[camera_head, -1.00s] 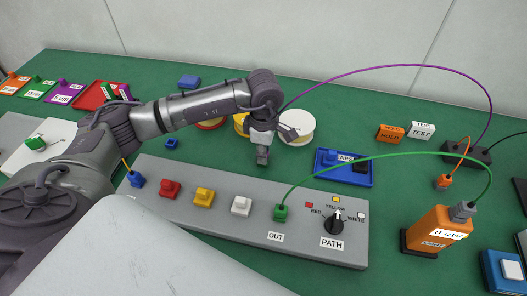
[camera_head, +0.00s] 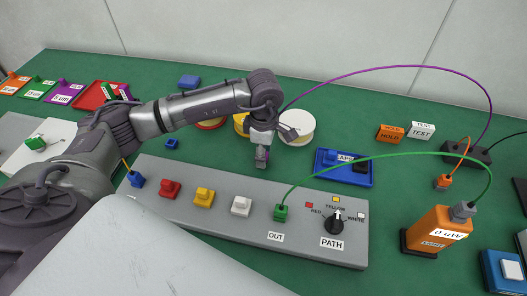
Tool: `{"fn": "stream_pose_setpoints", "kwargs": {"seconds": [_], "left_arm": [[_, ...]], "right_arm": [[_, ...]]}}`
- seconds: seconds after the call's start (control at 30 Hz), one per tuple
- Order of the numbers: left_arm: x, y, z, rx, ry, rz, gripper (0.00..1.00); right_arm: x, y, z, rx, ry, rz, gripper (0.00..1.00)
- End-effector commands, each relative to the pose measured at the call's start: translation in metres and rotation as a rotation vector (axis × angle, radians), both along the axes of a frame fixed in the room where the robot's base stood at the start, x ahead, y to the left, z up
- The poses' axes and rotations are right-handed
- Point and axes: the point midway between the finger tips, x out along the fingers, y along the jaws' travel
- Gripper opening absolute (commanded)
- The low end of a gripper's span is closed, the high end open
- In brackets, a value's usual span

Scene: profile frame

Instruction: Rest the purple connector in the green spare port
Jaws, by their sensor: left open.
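My left gripper (camera_head: 262,152) hangs fingers down just behind the grey panel (camera_head: 330,243), and it is open. A small purplish patch shows between its fingertips, likely the purple connector; the fingers hide most of it. A purple cable (camera_head: 385,67) arches from behind the gripper to a dark box (camera_head: 467,151) at right. A green block (camera_head: 35,142) sits on a white plate at far left; I cannot tell whether it is the spare port. A green plug (camera_head: 281,212) with a green cable stands at OUT on the grey panel. My right gripper is not in view.
The panel carries blue, red (camera_head: 170,189), yellow (camera_head: 204,197) and white blocks and a PATH knob (camera_head: 334,224). A blue tray (camera_head: 344,177) stands right of the gripper, spools (camera_head: 297,127) behind it. An orange meter (camera_head: 437,230) stands at right.

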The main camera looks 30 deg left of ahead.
Motion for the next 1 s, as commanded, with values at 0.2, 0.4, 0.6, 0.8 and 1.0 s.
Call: {"fn": "stream_pose_setpoints", "kwargs": {"seconds": [0.2,0.4,0.6,0.8,1.0], "left_arm": [[0.0,0.0,0.002,0.0,0.0,0.0,0.49],[0.0,0.0,0.012,0.0,0.0,0.0,0.49],[0.0,0.0,0.022,0.0,0.0,0.0,0.49],[0.0,0.0,0.032,0.0,0.0,0.0,0.49],[0.0,0.0,0.042,0.0,-0.001,0.0,0.49]], "right_arm": [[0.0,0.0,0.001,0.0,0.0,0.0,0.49],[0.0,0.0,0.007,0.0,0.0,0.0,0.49],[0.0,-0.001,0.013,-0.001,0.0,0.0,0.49],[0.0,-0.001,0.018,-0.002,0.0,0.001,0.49],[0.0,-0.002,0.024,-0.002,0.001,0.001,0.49]]}}
